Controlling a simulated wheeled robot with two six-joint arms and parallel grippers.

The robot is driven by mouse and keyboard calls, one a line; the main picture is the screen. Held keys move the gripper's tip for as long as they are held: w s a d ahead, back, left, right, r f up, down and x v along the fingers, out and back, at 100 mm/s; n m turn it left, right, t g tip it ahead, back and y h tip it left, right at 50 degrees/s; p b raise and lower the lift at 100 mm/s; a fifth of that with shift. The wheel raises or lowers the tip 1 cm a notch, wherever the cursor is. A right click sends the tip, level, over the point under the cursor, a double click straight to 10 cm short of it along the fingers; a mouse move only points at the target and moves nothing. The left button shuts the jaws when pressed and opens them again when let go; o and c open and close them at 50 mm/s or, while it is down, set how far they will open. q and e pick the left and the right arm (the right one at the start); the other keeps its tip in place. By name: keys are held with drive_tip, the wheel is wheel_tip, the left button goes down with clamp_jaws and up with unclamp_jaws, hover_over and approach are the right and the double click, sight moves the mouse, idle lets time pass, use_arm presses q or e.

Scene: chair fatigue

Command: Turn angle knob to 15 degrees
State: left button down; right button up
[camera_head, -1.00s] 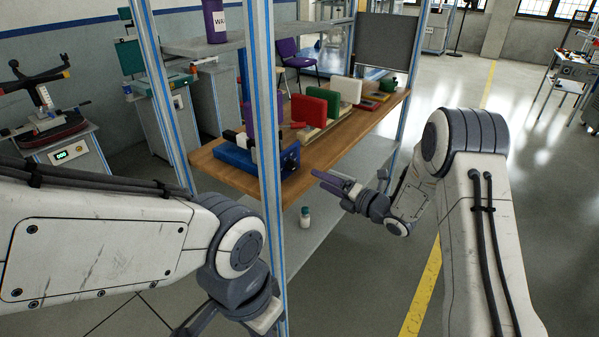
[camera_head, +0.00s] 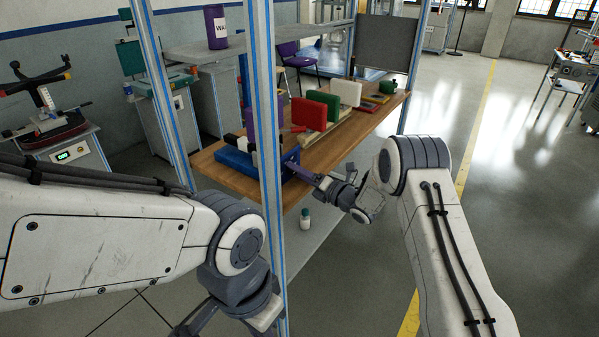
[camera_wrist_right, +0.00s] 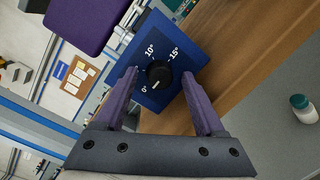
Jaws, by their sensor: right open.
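The blue device (camera_head: 236,161) sits at the near left end of the wooden bench shelf. In the right wrist view its blue panel (camera_wrist_right: 183,40) carries a round black angle knob (camera_wrist_right: 159,72) with labels 0°, 10° and 15°. A small white mark on the knob faces the lower side, near the 0° label. My right gripper (camera_head: 296,170) is open at the panel. In the wrist view its purple fingers (camera_wrist_right: 158,76) stand on either side of the knob, with gaps between; contact is not visible. My left gripper (camera_head: 232,316) is partly in view at the bottom, its fingertips cut off.
A blue-striped frame post (camera_head: 267,200) stands between my arms and partly hides the device. Red, green and white blocks (camera_head: 345,92) stand farther along the wooden shelf (camera_head: 230,183). A small white bottle (camera_head: 305,218) is on the lower shelf. The floor at right is open.

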clamp_jaws()
